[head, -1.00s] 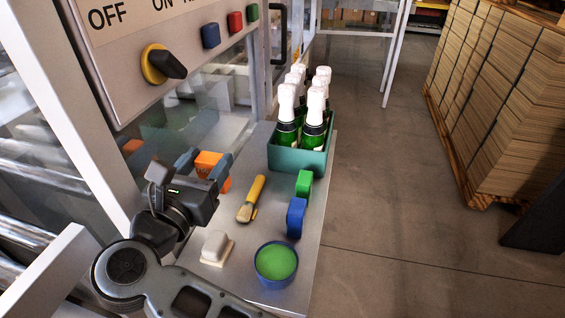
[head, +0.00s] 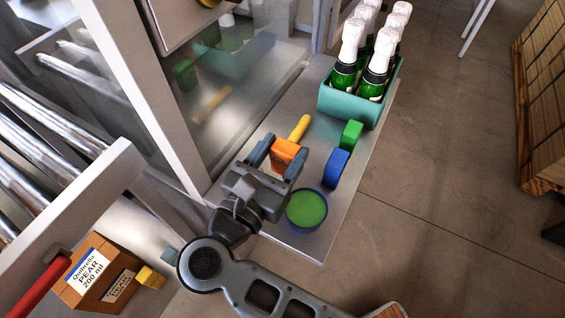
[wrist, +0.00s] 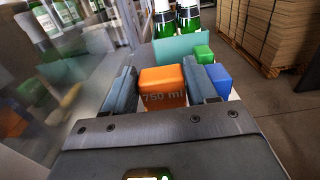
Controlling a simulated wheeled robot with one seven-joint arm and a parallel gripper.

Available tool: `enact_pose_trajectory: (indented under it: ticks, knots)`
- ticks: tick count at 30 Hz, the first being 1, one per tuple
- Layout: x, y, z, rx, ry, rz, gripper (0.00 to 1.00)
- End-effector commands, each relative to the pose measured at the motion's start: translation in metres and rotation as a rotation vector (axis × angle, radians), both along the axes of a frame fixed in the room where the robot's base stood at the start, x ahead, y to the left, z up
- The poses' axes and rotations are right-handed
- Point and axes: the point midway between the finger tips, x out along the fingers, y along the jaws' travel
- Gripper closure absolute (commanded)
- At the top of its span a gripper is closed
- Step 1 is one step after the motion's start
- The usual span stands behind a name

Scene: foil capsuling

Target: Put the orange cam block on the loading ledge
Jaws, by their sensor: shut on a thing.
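The orange cam block (head: 287,154) is between the two fingers of my gripper (head: 280,160), over the grey metal ledge (head: 307,242) beside the machine. In the wrist view the block (wrist: 162,86) shows "750 ml" on its near face, with a finger on each side. My gripper is shut on it. The block hides part of a yellow-handled tool (head: 300,127) behind it. I cannot tell the exact height of the block above the surface.
A blue tub with green contents (head: 306,209) stands close right of my gripper. A blue block (head: 337,167) and a green block (head: 350,135) lie further right. A teal crate (head: 352,107) of bottles stands behind. A glass panel borders the left. A cardboard box (head: 92,272) sits lower left.

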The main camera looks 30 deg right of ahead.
Motion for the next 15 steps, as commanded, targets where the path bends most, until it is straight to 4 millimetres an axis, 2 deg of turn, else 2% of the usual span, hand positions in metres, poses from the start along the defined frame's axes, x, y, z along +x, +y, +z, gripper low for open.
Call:
enact_pose_trajectory:
  ticks: [4, 11, 15]
  knots:
    - [-0.005, 0.002, -0.006, -0.002, 0.001, 0.001, 0.77]
    - [-0.005, 0.002, -0.036, -0.003, 0.002, 0.0, 0.77]
    - [-0.005, 0.001, -0.043, -0.001, -0.001, 0.0, 0.77]
